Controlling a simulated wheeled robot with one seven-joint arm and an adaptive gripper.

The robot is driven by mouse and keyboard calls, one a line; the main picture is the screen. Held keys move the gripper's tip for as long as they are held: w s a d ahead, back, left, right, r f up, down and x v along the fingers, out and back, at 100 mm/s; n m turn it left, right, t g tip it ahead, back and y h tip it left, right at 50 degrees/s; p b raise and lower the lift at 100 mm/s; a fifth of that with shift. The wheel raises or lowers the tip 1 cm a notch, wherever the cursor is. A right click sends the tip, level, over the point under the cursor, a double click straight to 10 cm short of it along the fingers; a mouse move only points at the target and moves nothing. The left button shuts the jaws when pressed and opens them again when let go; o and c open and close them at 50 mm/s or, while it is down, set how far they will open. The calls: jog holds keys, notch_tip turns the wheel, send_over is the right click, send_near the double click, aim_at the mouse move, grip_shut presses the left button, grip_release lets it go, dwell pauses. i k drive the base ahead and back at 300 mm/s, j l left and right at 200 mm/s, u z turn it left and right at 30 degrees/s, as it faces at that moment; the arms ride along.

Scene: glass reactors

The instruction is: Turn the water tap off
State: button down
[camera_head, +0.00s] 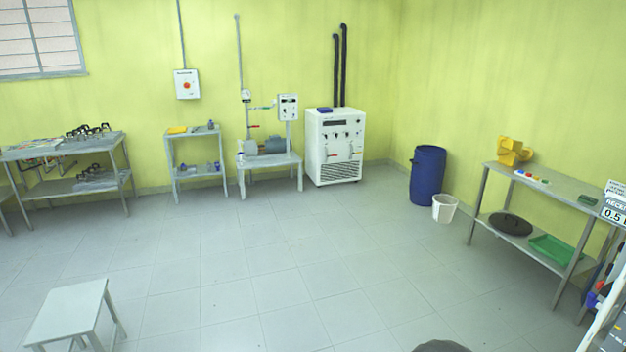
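No thing in view is clearly marked as the water tap. At the back wall, a thin vertical pipe (239,55) comes down to a small pump (273,145) on a low grey stand. A small red lever (254,127) and a blue-green part (263,107) sit beside this pipe. A white cabinet (335,150) to the right has small knobs and levers on its front, too small to read. I cannot tell whether any valve is open or closed. My gripper is not in view.
A grey stool (72,313) stands at the front left. Benches line the left (60,152) and right (560,186). A blue barrel (427,176) and white bin (444,208) stand near the back right corner. The tiled floor (260,260) in the middle is clear.

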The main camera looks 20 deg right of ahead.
aim_at(591, 303)
jog(key=i+z, duration=0.2)
jog(key=z, duration=0.2)
jog(key=i+z, duration=0.15)
jog(key=z, duration=0.25)
jog(key=i+z, duration=0.2)
jog(key=z, duration=0.25)
jog(key=i+j+z, duration=0.15)
jog(key=z, duration=0.25)
jog(key=i+j+z, duration=0.15)
jog(key=z, duration=0.25)
jog(key=i+j+z, duration=0.25)
jog(key=z, duration=0.2)
jog(key=i+j+z, duration=0.3)
jog(key=z, duration=0.2)
